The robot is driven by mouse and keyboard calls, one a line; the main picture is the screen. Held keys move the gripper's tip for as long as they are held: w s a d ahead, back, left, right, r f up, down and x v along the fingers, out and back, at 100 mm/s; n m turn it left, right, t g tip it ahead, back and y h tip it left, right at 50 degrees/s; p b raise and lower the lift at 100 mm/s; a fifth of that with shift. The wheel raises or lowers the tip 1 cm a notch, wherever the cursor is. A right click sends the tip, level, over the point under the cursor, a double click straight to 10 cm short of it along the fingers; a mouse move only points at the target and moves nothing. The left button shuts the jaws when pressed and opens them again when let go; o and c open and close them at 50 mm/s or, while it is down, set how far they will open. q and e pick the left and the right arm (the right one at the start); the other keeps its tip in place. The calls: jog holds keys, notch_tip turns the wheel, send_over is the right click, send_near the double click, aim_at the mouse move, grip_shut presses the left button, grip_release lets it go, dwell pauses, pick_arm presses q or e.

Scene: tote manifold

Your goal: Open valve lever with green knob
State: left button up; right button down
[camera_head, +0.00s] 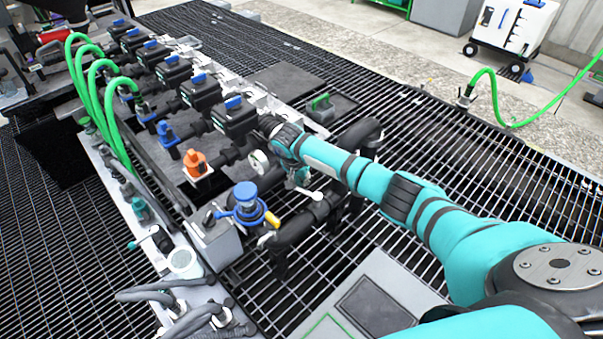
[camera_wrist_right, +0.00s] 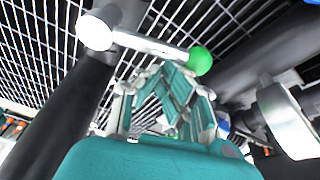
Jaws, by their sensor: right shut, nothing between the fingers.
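The valve lever (camera_wrist_right: 150,46) is a short silver rod in the right wrist view. It runs from a white round hub (camera_wrist_right: 95,32) at the left to a green ball knob (camera_wrist_right: 198,60) at the right. In the head view the lever's white hub (camera_head: 317,196) shows just right of my right gripper (camera_head: 297,179); the green knob is hidden there. My right gripper, also in the right wrist view (camera_wrist_right: 172,100), is shut and empty. Its teal fingers are close to the rod and knob; I cannot tell whether they touch. My left gripper is out of view.
Black pipes (camera_head: 290,228) run around the lever. A round gauge (camera_head: 259,162) sits left of my gripper. Green hoses (camera_head: 100,80) rise at the far left.

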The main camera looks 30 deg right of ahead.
jog(key=n+p, duration=0.1)
jog(key=a+n+p, duration=0.1)
jog(key=a+p, duration=0.1)
jog(key=shift+s+r+n+t+y, duration=0.3)
jog(key=shift+s+n, duration=0.1)
pick_arm(q)
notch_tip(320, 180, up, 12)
jog(key=p, duration=0.8)
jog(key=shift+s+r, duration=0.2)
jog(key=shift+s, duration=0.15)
pick_arm(e)
jog(key=s+a+n+t+y, duration=0.1)
jog(key=s+a+n+y, duration=0.2)
jog(key=n, duration=0.7)
jog(key=shift+s+a+f+n, duration=0.3)
jog(key=shift+s+a, duration=0.15)
jog(key=shift+s, duration=0.7)
